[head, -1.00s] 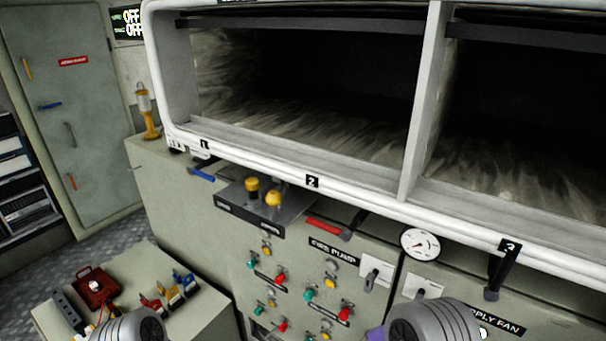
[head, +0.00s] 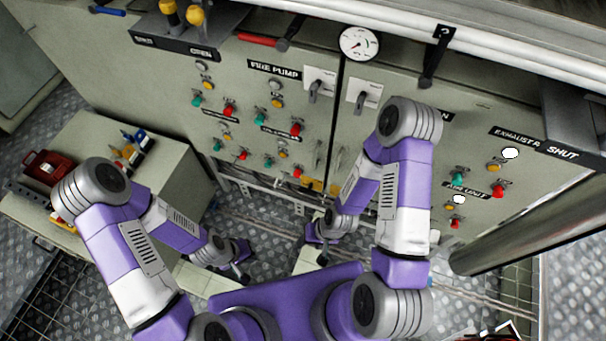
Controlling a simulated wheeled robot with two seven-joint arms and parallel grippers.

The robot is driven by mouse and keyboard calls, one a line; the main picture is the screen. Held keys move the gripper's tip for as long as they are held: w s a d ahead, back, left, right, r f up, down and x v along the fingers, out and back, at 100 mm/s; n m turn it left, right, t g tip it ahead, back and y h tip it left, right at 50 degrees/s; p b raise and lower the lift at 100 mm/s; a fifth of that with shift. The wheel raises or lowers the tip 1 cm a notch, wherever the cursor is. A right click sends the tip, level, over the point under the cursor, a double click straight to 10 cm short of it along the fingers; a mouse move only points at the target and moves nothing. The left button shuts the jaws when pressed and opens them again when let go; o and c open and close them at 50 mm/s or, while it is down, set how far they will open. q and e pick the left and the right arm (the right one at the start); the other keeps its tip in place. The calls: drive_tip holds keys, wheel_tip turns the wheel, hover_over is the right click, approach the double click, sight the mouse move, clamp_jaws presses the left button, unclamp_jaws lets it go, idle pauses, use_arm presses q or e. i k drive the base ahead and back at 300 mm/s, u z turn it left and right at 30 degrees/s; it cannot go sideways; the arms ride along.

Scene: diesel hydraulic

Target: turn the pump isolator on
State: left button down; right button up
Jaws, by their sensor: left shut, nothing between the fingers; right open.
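The isolator beside the FIRE PUMP label (head: 275,70) is a white plate with a grey lever (head: 316,88) on the cabinet front, at the upper middle of the head view. Its lever hangs down. A similar isolator (head: 362,97) sits just right of it, across a dark panel seam. My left gripper (head: 241,270) is low at the lower middle, shut and empty, well below the panel. My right gripper (head: 319,250) is open and small in view, below the isolators and apart from them. Its fingertips are hard to make out.
Several coloured buttons and lamps (head: 228,108) cover the panel left of the isolators. A gauge (head: 360,43) and a black lever (head: 434,60) are above. A side bench with a red case (head: 48,168) stands left. A thick grey pipe (head: 520,222) crosses at the right.

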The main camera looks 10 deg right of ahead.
sight(308, 191)
drive_tip(key=z, duration=0.1)
drive_tip(key=k, duration=1)
drive_tip(key=u, duration=1.2)
drive_tip(key=i, duration=0.65)
drive_tip(key=z, duration=0.55)
drive_tip(key=i, duration=0.6)
drive_tip(key=z, duration=0.65)
